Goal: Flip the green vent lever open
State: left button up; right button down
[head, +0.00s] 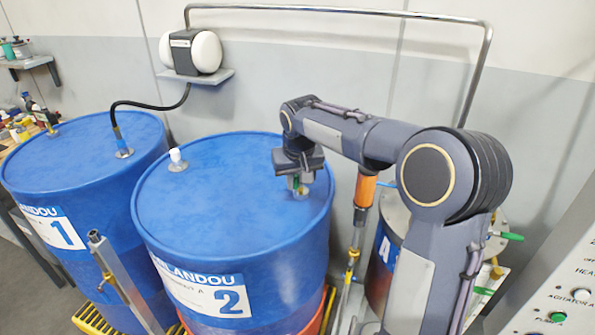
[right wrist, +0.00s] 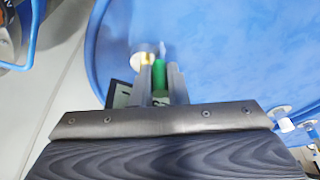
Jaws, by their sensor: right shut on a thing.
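My right gripper (head: 298,183) is over the top of blue drum 2 (head: 215,205), near its right rim. It points down at a small fitting there. In the right wrist view the fingers (right wrist: 160,84) are shut on the green vent lever (right wrist: 160,74), one finger on each side. A pale brass fitting (right wrist: 147,50) shows just past the fingertips. In the head view only a bit of the green lever (head: 296,184) shows under the jaws. The gripper hides most of it, and I cannot tell its angle. My left gripper is not in view.
Blue drum 1 (head: 85,150) stands at left with a black hose (head: 150,104) in its top. A white-capped fitting (head: 177,160) stands on drum 2. Another drum, pipes and a separate green handle (head: 508,236) are at right. A button panel (head: 560,305) is at lower right.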

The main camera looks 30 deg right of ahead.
jog(key=c, duration=1.7)
grip_release()
jog(key=shift+r, duration=0.1)
jog(key=v, duration=0.7)
jog(key=shift+r+b, duration=0.3)
jog(key=shift+s, duration=0.1)
